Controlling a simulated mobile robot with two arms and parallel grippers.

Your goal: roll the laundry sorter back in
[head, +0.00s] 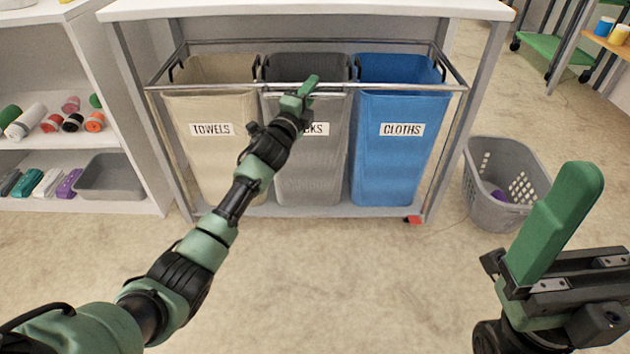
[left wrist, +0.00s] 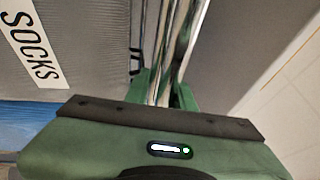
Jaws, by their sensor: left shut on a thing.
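The laundry sorter (head: 457,130) is a metal frame under a white table. It holds a beige TOWELS bag (head: 212,155), a grey bag (head: 318,170) and a blue CLOTHS bag (head: 400,160). The middle label is partly hidden by my left arm; it reads SOCKS in the left wrist view (left wrist: 32,52). My left gripper (head: 304,88) is shut on the sorter's front top rail (head: 390,87), in front of the grey bag. The rail runs between its fingers in the left wrist view (left wrist: 166,50). My right gripper (head: 555,225) is at the lower right, away from the sorter; only one finger shows clearly.
The white table (head: 310,8) stands over the sorter, with grey legs on both sides. A grey laundry basket (head: 505,175) with something purple in it stands right of the sorter. White shelves (head: 90,150) with rolled cloths stand on the left. The floor in front is clear.

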